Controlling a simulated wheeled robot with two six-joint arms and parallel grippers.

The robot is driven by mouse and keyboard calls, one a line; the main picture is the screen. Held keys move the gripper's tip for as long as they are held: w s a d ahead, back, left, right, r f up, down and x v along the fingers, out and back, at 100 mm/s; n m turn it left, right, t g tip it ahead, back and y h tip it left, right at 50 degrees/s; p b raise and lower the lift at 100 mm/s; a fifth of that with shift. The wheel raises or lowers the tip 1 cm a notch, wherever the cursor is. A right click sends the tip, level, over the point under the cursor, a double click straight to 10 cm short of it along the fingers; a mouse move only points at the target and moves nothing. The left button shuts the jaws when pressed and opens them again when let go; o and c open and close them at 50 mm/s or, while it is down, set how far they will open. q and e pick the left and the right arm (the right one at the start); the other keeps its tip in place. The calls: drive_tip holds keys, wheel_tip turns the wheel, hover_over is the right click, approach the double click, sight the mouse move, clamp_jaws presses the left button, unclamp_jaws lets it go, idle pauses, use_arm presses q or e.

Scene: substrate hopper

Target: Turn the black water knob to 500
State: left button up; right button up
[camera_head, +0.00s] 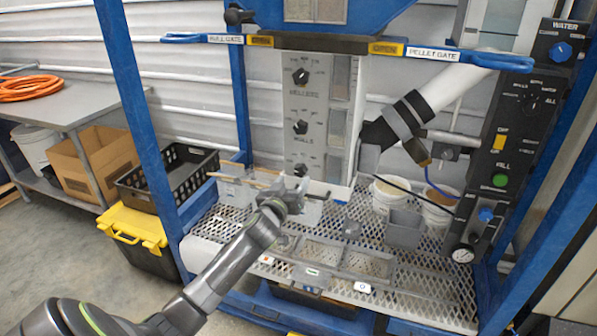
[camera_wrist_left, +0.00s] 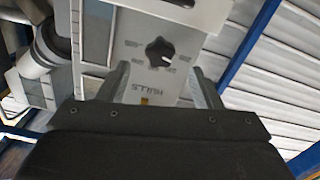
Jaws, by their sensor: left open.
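A grey upright panel (camera_head: 318,120) in the middle of the head view carries three black knobs in a column. The lowest black knob (camera_head: 300,170) sits just above my left gripper (camera_head: 298,192), and its own label cannot be read. In the left wrist view, which is upside down, a black knob (camera_wrist_left: 160,51) with a small white mark shows beyond the fingers, near the word HULLS. My left gripper's fingers (camera_wrist_left: 160,88) are spread and empty, apart from the knob. The knob's setting cannot be read. My right gripper is not in view.
A control panel (camera_head: 515,130) at the right has a blue knob (camera_head: 560,51) under the word WATER. A mesh shelf (camera_head: 405,300) with metal bins lies below the hopper. White buckets (camera_head: 392,196) stand on it.

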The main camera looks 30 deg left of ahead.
sight(299, 172)
use_arm(q)
drive_tip(key=x, duration=0.4)
drive_tip(key=shift+w, duration=0.2)
drive_tip(key=shift+w+a, duration=0.15)
drive_tip(key=shift+w, duration=0.45)
drive_tip(key=c, duration=1)
